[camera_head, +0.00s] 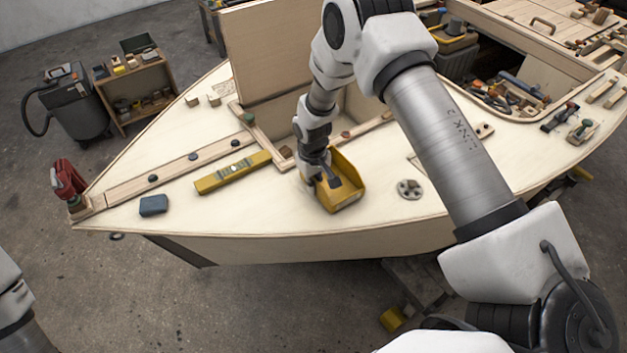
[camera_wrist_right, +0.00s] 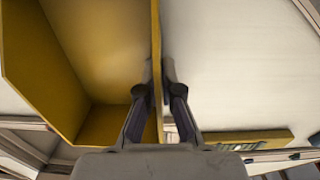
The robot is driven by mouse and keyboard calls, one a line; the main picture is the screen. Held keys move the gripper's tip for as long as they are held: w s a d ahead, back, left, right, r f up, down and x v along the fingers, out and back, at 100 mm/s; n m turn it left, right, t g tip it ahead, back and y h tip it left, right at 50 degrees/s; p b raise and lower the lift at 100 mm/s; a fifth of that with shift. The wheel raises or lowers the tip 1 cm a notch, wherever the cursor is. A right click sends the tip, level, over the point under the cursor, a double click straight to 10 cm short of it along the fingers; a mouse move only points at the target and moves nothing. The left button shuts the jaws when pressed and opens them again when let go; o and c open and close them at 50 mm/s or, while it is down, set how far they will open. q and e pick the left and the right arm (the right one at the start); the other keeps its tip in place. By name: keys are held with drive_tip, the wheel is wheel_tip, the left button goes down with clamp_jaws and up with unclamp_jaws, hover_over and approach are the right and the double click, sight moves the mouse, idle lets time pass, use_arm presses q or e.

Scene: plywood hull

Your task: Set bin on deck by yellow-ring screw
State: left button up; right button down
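The yellow open bin (camera_head: 349,191) is at the front of the pale deck, right of the spirit level and by the hatch corner. I cannot tell whether it rests on the deck or hangs just above it. My right gripper (camera_head: 318,180) is at the bin's left side. In the right wrist view, the fingers (camera_wrist_right: 157,75) stand close on either side of one wall of the bin (camera_wrist_right: 100,45), pinching it. No screw with a yellow ring can be made out. Only a link of my left arm shows at the lower left; its gripper is out of view.
A yellow spirit level (camera_head: 233,172), a blue-grey block (camera_head: 153,205) and a red clamp (camera_head: 68,180) are to the left. A round grey fitting with holes (camera_head: 409,189) is right of the bin. An upright plywood panel (camera_head: 275,50) stands behind the hatch.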

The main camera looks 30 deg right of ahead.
drive_tip(key=shift+w+f, duration=0.2)
drive_tip(key=shift+s+f, duration=0.1)
drive_tip(key=shift+f, duration=0.05)
drive_tip(key=c, duration=1.3)
unclamp_jaws()
